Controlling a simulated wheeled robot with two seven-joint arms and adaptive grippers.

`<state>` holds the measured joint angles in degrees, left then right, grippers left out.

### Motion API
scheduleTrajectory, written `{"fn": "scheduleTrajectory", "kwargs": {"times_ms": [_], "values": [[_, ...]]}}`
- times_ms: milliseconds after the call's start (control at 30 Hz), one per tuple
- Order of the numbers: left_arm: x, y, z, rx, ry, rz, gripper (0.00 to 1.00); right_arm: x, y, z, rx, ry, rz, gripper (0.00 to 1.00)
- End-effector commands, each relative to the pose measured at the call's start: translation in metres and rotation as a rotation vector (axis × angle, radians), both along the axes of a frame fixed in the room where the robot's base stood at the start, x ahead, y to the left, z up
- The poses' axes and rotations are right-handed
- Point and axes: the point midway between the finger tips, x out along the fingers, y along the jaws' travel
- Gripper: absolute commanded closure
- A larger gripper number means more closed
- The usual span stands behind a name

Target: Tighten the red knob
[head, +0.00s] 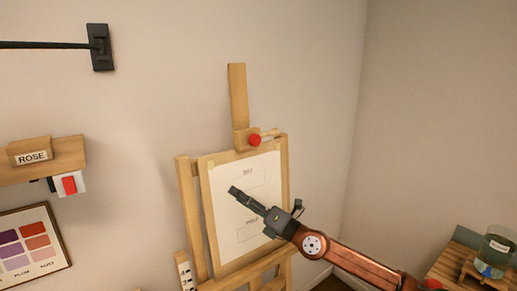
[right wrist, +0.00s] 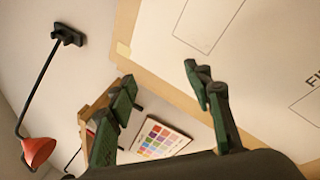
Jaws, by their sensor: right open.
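The red knob (head: 255,140) is on the wooden clamp block (head: 241,139) at the top of the easel, over the board's upper edge. My right gripper (head: 234,190) is in front of the paper (head: 262,176), below and a little left of the knob, and apart from it. In the right wrist view its two fingers (right wrist: 155,90) are spread wide with nothing between them. The knob does not show in the right wrist view. My left gripper is in neither view.
A shelf with a ROSE block (head: 30,152), a red switch (head: 69,185) and a colour chart (head: 32,248) are on the left wall. A black wall bracket (head: 100,47) is above. A jar (head: 494,252) stands at the lower right. Space around the knob looks clear.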

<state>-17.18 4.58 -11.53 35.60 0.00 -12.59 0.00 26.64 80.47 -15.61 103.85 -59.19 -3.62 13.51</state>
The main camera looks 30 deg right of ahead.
Motion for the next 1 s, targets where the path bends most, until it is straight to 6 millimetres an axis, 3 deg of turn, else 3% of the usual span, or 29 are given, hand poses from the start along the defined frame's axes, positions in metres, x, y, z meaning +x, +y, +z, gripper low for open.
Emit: {"fn": "scheduleTrajectory", "kwargs": {"times_ms": [33, 200, 400, 500, 667, 1000], "values": [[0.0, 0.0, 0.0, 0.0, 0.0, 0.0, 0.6, -0.002, -0.005, 0.031, -0.142, -0.025, -0.017, 0.54], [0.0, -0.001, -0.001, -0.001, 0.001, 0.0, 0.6, -0.013, -0.041, 0.099, -0.506, -0.027, -0.126, 0.54], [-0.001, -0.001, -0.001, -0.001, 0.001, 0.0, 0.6, -0.033, -0.089, 0.148, -0.707, 0.003, -0.265, 0.54], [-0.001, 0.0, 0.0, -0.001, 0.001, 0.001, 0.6, -0.036, -0.1, 0.157, -0.736, 0.012, -0.294, 0.54], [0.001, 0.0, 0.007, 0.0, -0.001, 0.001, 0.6, -0.028, -0.1, 0.16, -0.74, 0.013, -0.297, 0.54], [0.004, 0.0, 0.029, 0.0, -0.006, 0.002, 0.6, 0.016, -0.09, 0.161, -0.738, 0.011, -0.294, 0.54]]}}
